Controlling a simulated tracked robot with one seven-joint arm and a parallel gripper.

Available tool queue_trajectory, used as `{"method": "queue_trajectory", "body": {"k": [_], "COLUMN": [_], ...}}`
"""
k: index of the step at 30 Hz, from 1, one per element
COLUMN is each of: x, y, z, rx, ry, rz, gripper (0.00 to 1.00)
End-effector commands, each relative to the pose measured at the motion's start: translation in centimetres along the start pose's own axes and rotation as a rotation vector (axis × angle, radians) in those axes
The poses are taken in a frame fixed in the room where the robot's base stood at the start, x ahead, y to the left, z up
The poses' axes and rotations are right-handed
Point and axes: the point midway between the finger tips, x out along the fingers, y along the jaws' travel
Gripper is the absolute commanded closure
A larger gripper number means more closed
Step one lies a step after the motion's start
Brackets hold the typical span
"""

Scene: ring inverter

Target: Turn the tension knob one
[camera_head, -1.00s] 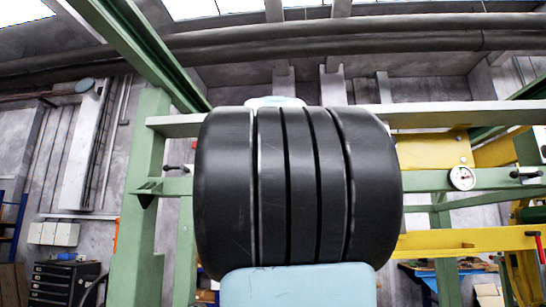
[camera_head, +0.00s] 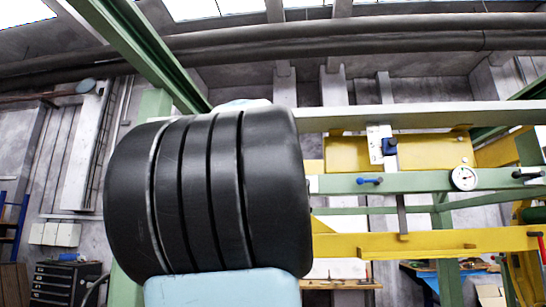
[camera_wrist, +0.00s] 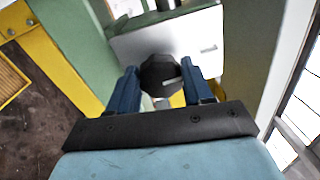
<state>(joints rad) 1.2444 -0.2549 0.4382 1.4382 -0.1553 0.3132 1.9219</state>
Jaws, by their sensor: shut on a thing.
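In the wrist view, a dark many-sided knob (camera_wrist: 160,72) with a pale mark on its face stands in front of a white plate (camera_wrist: 195,38). I take it to be tension knob one, though I see no label. My gripper (camera_wrist: 163,84) has its two blue fingers on either side of the knob and is shut on it. In the head view, my gripper and this knob are hidden behind my black ribbed arm.
In the head view, a round dial gauge (camera_head: 464,178) sits on a green beam (camera_head: 425,181). A blue handle (camera_head: 370,181) and a blue fitting (camera_head: 390,146) show right of my arm. A yellow beam (camera_head: 440,243) runs below.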

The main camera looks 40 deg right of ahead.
Motion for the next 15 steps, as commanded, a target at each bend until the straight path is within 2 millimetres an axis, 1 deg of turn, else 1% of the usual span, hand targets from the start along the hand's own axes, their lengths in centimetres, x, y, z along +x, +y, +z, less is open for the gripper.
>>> {"method": "queue_trajectory", "body": {"k": [1,6,15], "x": [0.19,0.18,0.21], "y": [0.36,0.38,0.47], "z": [-0.35,-0.31,-0.29], "rx": [0.033,0.135,0.23], "ry": [0.009,0.014,0.02], "rz": [0.008,0.009,0.01], "gripper": [0.8,0.8,0.8]}}
